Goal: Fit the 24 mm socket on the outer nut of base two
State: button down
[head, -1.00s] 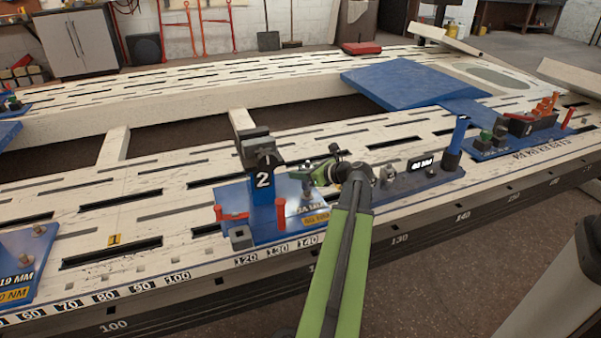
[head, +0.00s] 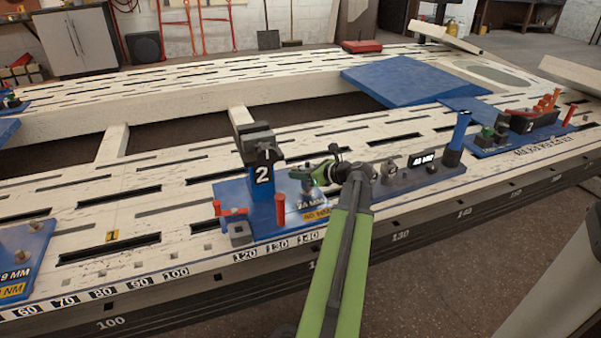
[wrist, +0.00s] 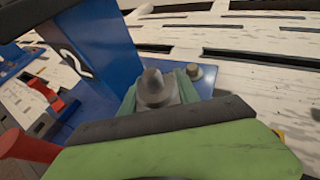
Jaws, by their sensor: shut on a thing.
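Base two is a blue plate (head: 235,194) with an upright blue post (head: 262,207) marked 2 and labels reading 24 MM and 80 NM. My gripper (head: 308,178) is over the right part of this plate, beside the post. In the wrist view, my gripper (wrist: 157,95) has its teal jaws shut on a grey socket (wrist: 152,82). A nut on a stud (wrist: 195,72) stands on the plate just beyond the jaws, apart from the socket. What lies directly under the socket is hidden, so I cannot tell whether it touches a nut.
The post (wrist: 95,50) rises close to the left of my jaws. Red pins (head: 279,209) stand on the plate's near side. A dark socket rail (head: 410,182) with a 46 MM display lies to the right. Another blue base (head: 25,250) is at far left.

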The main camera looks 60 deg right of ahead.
jog(key=shift+f+b, duration=0.95)
jog(key=shift+f, duration=0.05)
jog(key=c, duration=0.8)
grip_release()
jog(key=shift+s+r, duration=0.1)
jog(key=shift+p+v, duration=3.4)
jog(key=shift+v, duration=5.25)
